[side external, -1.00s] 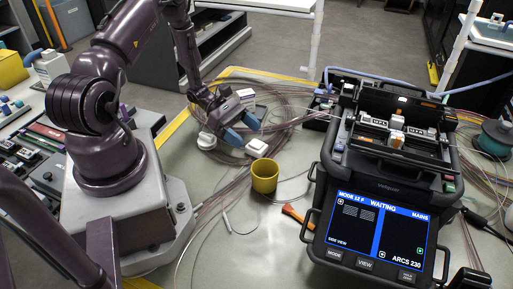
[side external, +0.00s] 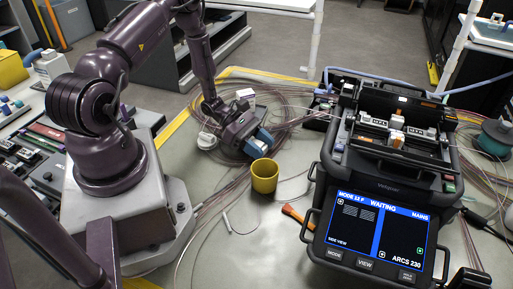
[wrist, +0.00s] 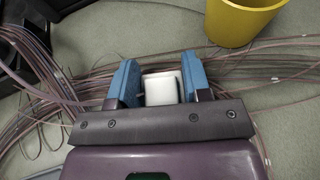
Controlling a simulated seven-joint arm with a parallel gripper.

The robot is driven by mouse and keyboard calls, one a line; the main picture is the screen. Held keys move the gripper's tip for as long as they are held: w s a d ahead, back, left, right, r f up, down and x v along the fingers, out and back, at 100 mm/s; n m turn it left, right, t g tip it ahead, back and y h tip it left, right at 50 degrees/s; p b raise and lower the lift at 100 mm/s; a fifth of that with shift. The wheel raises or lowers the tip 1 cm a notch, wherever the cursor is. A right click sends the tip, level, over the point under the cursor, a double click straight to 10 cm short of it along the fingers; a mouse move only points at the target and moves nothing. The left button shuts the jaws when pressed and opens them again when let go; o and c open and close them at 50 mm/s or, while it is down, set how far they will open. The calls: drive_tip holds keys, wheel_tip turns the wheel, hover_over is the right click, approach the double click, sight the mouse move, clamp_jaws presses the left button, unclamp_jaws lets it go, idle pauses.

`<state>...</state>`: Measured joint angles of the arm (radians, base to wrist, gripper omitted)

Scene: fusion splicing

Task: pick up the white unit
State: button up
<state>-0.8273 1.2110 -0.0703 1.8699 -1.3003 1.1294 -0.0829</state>
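The white unit (wrist: 163,88) shows in the wrist view as a small pale block between the two blue fingers of my gripper (wrist: 160,82). The right finger lies close along its side, and a narrow dark gap shows beside the left finger. Contact is not clear. The fingers appear apart, one on each side of the unit.
A yellow cup (side external: 264,176) stands close in front of my gripper; it also shows at the wrist view's upper right (wrist: 240,18). Loose fibre coils (side external: 285,108) lie around and behind. A splicer (side external: 385,185) stands to the right. A white box (side external: 245,94) is behind.

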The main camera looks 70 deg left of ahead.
sight(259, 145)
drive_tip(key=shift+r, duration=0.1)
drive_tip(key=shift+r, duration=0.2)
drive_tip(key=r, duration=0.3)
drive_tip(key=shift+s+r, duration=0.25)
drive_tip(key=shift+s, duration=0.05)
drive_tip(key=s+d+r, duration=0.1)
drive_tip(key=s+r, duration=0.2)
drive_tip(key=s, duration=0.1)
drive_tip(key=s+d+r, duration=0.1)
drive_tip(key=s+r, duration=0.2)
drive_tip(key=s, duration=0.1)
drive_tip(key=s+d+r, duration=0.2)
drive_tip(key=s+r, duration=0.1)
drive_tip(key=s, duration=0.2)
